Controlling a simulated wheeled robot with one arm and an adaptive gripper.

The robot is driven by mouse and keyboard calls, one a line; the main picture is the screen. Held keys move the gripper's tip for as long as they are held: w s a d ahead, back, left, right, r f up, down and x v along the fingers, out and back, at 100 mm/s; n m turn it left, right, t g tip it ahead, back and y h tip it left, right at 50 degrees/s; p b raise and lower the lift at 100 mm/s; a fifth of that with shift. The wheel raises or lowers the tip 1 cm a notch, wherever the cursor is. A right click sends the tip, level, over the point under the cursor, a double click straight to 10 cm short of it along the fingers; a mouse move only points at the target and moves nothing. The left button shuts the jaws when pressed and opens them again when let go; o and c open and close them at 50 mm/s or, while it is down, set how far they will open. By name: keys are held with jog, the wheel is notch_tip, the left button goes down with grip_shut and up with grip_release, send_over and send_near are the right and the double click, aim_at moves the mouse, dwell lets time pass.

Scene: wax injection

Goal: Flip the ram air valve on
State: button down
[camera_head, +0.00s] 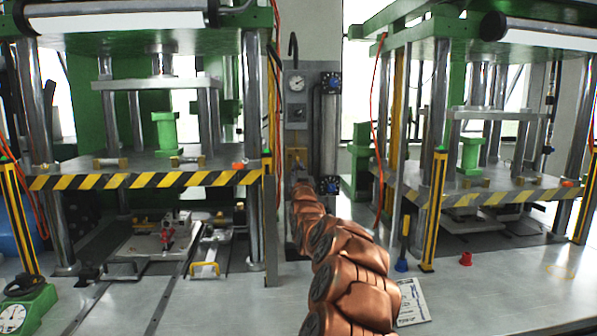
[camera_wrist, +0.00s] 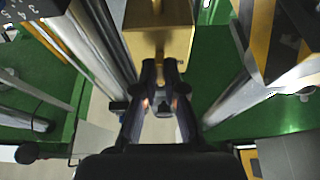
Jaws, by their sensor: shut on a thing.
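A brass-coloured valve block, which looks like the ram air valve (camera_head: 297,158), is mounted on the grey column between the two presses. It also shows at the top of the wrist view (camera_wrist: 158,42). My gripper (camera_wrist: 160,68) is right against its near side. The two dark fingers are close together and shut on a small part of the valve, likely its lever. The part between the fingertips is mostly hidden, so I cannot tell its position. In the head view my copper-coloured arm reaches up to the column and hides most of the gripper.
A round gauge (camera_head: 296,84) is on the column above the valve. Green presses with striped bed edges (camera_head: 150,181) stand at both sides. Orange hoses (camera_head: 377,130) hang nearby. A yellow-black post (camera_head: 434,212) and a blue cup (camera_head: 401,265) are right of my arm. The front table is largely clear.

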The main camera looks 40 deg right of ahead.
jog(key=shift+r, duration=0.1)
jog(key=c, duration=1.3)
grip_release()
jog(key=shift+o, duration=0.2)
jog(key=v, duration=1.2)
jog(key=shift+d, duration=0.1)
